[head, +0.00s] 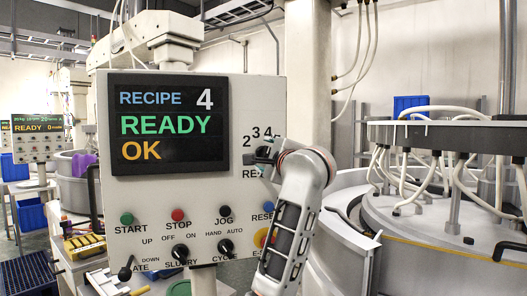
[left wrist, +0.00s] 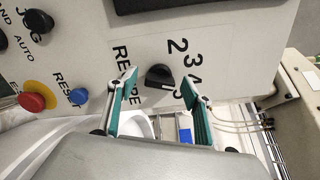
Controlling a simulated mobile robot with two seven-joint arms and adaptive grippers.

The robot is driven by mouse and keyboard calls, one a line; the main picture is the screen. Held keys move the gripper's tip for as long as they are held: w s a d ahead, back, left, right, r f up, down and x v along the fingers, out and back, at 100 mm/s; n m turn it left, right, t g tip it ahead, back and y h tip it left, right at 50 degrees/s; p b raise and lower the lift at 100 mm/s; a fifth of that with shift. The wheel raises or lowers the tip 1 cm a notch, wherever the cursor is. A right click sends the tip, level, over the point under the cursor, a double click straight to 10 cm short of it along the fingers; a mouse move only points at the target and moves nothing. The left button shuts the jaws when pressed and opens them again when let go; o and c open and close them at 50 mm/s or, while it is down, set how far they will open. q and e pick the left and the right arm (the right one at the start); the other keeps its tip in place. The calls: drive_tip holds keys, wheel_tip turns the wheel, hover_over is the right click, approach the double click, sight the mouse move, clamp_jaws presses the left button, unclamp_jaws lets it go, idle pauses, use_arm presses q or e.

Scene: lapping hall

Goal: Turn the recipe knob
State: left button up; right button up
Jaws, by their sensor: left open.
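The control panel (head: 185,250) carries a dark screen (head: 167,125) that reads RECIPE 4, READY, OK. In the left wrist view the recipe knob (left wrist: 160,76) is black, beside the word RECIPE and several digits. In the head view the knob is mostly or wholly hidden behind my left gripper (head: 262,157), which is at the right side of the panel. In the left wrist view my left gripper (left wrist: 160,82) is open, with a teal-padded finger on each side of the knob. I see gaps between knob and fingers; depth is hard to tell. My right gripper is out of view.
Below are labelled buttons and switches, including a green START button (head: 127,218), a red STOP button (head: 178,215) and a blue RESET button (left wrist: 78,96). A red emergency knob (left wrist: 33,102) sits nearby. A large round machine (head: 450,215) with hoses stands at right.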

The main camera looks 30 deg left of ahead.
sight(262, 152)
use_arm(q)
drive_tip(key=shift+w+a+r, duration=0.1)
drive_tip(key=shift+w+a, duration=0.3)
drive_tip(key=shift+a, duration=0.05)
drive_tip(key=shift+w+a, duration=0.4)
drive_tip(key=shift+a, duration=0.05)
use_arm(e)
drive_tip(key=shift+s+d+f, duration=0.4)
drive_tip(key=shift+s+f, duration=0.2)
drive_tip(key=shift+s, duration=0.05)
use_arm(q)
drive_tip(key=c, duration=1.1)
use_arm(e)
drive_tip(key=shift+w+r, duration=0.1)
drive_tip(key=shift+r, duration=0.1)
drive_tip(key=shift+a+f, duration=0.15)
